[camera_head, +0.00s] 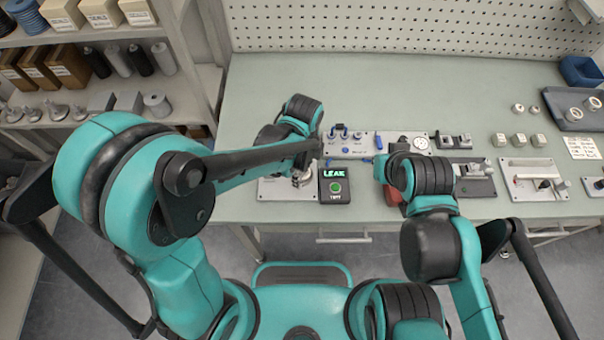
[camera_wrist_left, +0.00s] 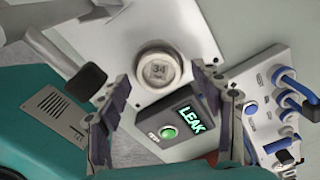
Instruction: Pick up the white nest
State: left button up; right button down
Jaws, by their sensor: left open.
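A round white nest (camera_wrist_left: 157,68), with a raised rim and a grey centre marked with what looks like 34, sits on a pale plate (camera_wrist_left: 105,40) in the left wrist view. My left gripper (camera_wrist_left: 160,76) is open, its two dark-padded fingers on either side of the nest, with gaps between; it looks empty. In the head view my left gripper (camera_head: 303,166) is low over the plate left of the leak tester and mostly hidden by the arm. My right gripper is hidden behind its own wrist, so its jaws do not show.
The black leak tester (camera_head: 335,185), lit LEAK with a green button, stands close beside the nest. A panel with blue connectors (camera_head: 352,149) lies behind it. Fixtures and small caps are at the right. The bench's left part (camera_head: 255,85) is clear.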

pick_arm(q)
jog(key=shift+c, duration=0.4)
jog(key=c, duration=1.2)
jog(key=shift+r, duration=0.1)
jog(key=shift+c, duration=0.3)
